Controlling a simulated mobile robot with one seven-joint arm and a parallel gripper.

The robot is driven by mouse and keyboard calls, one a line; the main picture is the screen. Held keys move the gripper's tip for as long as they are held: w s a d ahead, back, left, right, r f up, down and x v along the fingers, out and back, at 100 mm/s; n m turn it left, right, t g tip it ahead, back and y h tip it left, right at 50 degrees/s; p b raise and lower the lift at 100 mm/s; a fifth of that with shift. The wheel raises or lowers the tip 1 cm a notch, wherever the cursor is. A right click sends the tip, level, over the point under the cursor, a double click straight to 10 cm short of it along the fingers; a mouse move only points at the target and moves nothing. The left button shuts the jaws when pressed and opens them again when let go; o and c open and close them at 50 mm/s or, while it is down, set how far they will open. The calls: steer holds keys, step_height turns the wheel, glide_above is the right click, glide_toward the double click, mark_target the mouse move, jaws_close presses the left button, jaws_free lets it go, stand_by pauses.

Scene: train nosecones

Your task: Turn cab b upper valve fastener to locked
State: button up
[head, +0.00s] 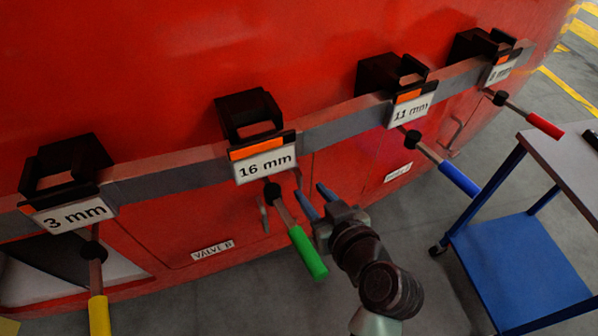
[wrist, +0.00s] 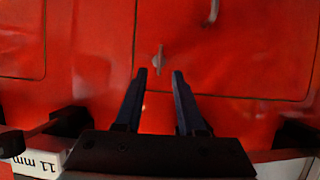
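The upper valve fastener (wrist: 158,58) is a small grey wing-shaped piece on the red panel near a seam corner. In the wrist view it stands roughly upright, just beyond the gap between my fingertips. It also shows in the head view (head: 298,180), small and close to my fingers. My gripper (head: 309,189) is open, its two blue-grey fingers pointing at the red panel. In the wrist view the gripper (wrist: 160,73) has nothing between its fingers, and I see no contact with the fastener. The "VALVE B" label (head: 212,249) is on the panel to the left.
A curved handle (head: 264,215) is left of my fingers. A green-handled tool (head: 307,252) hangs below the "16 mm" sign (head: 265,165), close to my gripper. Yellow (head: 99,313), blue (head: 459,179) and red (head: 545,125) handles hang along the grey rail. A blue cart (head: 520,270) stands right.

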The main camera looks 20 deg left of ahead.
mark_target(301, 181)
steer(key=x, duration=0.7)
steer(key=shift+r+p, duration=0.1)
steer(key=shift+p, duration=0.2)
steer(key=shift+c, duration=0.3)
jaws_close()
